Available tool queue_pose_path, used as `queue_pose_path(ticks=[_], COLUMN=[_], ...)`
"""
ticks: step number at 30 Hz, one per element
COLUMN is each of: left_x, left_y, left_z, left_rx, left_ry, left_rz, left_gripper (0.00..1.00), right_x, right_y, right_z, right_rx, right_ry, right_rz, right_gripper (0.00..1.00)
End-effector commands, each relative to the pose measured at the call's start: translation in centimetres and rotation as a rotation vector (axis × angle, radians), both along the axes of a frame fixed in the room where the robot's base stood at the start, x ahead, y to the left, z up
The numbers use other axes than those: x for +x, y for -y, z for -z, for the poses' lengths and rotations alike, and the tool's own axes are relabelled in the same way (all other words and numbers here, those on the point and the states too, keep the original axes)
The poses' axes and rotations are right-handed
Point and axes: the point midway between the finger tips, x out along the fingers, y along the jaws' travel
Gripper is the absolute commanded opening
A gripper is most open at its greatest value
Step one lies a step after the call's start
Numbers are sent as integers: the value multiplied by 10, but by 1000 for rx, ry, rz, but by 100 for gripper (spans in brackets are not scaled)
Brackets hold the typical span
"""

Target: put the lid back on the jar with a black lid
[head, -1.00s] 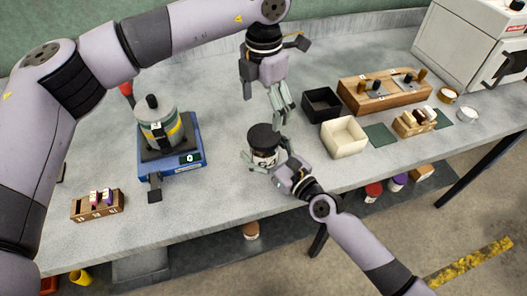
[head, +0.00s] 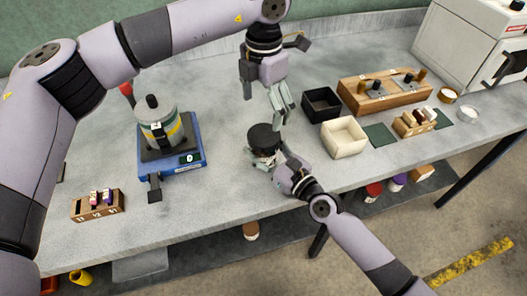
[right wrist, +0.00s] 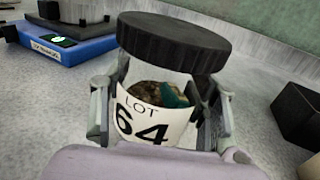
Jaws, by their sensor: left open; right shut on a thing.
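The jar (right wrist: 140,120), labelled LOT 64, stands on the bench with dark contents showing through its clear wall. The black lid (head: 264,138) is at the top of the jar; it also shows in the right wrist view (right wrist: 172,42). I cannot tell whether it is fully seated. My right gripper (head: 268,162) is shut on the jar, with a finger on each side of its body below the lid. My left gripper (head: 280,120) is open and empty, just above and behind the lid, pointing down.
A blue scale (head: 185,165) with a grey-green canister (head: 158,125) stands to the left. A black bin (head: 321,104) and a cream bin (head: 343,138) stand close on the right, with a wooden block (head: 385,92) behind. A small rack (head: 97,206) is near the front left edge.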

Motion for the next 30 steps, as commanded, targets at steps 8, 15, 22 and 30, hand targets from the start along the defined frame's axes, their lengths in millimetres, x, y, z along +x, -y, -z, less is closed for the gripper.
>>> queue_pose_path(ticks=[8, 15, 22, 30], left_x=[0, 0, 0, 0], left_y=[0, 0, 1, 1], left_z=[0, 0, 0, 0], left_rx=[0, 0, 0, 1], left_ry=[0, 0, -1, 0], left_rz=[0, -134, -584, -1182], left_gripper=[84, 84, 84, 84], right_x=[0, 0, 0, 0], right_y=[0, 0, 0, 0], right_z=[0, 0, 0, 0], right_rx=[-1, -1, -1, 0], right_ry=[-1, -1, -1, -1], right_rz=[0, 0, 0, 0], right_gripper=[3, 0, 0, 0])
